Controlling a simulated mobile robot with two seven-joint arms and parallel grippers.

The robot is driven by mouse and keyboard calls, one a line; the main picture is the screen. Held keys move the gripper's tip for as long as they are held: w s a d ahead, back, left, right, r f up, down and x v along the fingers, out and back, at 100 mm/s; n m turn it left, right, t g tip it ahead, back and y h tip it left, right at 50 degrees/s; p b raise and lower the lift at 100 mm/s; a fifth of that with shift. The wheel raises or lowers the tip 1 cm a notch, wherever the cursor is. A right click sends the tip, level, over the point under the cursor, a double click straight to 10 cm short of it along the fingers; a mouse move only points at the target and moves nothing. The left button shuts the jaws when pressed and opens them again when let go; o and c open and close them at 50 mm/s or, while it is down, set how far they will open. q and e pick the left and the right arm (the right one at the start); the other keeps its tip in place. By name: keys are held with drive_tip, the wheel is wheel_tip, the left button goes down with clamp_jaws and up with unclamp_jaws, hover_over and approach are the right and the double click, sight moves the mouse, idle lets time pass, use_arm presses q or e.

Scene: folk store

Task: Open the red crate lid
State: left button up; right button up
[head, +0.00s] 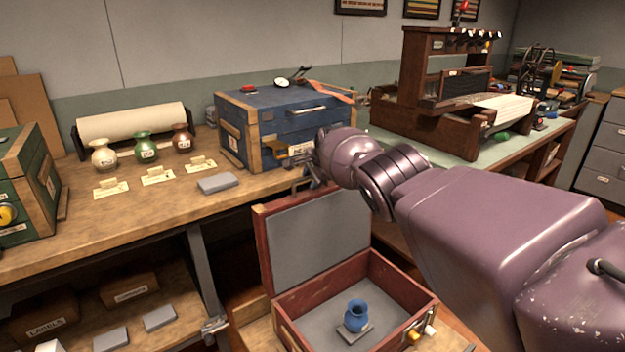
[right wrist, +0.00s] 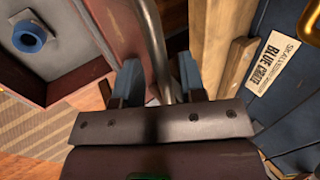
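The red crate (head: 400,335) stands at the bottom middle of the head view. Its lid (head: 318,240) is raised, standing nearly upright with its grey inner face showing. A blue vase (head: 356,315) sits on a small grey pad inside. My right gripper (head: 308,178) is at the lid's top edge. In the right wrist view its two fingers (right wrist: 160,75) are apart on either side of a metal bar handle (right wrist: 151,32) beside the red lid. The bar lies between them without a clear grip. My left gripper is not in view.
A blue crate (head: 285,125) stands closed on the workbench (head: 130,215) just behind my right gripper. A green crate (head: 30,185) is at the left. Several small vases and cards stand between. A wooden rack (head: 440,95) is at the back right.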

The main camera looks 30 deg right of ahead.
drive_tip(key=shift+s+r, duration=0.1)
drive_tip(key=shift+r, duration=0.3)
use_arm(q)
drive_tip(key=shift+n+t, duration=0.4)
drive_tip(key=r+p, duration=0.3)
drive_tip(key=p, duration=0.1)
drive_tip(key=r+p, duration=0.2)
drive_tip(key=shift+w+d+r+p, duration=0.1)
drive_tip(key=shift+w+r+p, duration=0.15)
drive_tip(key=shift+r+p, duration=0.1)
use_arm(e)
drive_tip(key=v, duration=1)
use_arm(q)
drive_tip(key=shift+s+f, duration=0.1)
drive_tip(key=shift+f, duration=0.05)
use_arm(e)
drive_tip(key=shift+s+f, duration=0.1)
drive_tip(key=shift+f, duration=0.1)
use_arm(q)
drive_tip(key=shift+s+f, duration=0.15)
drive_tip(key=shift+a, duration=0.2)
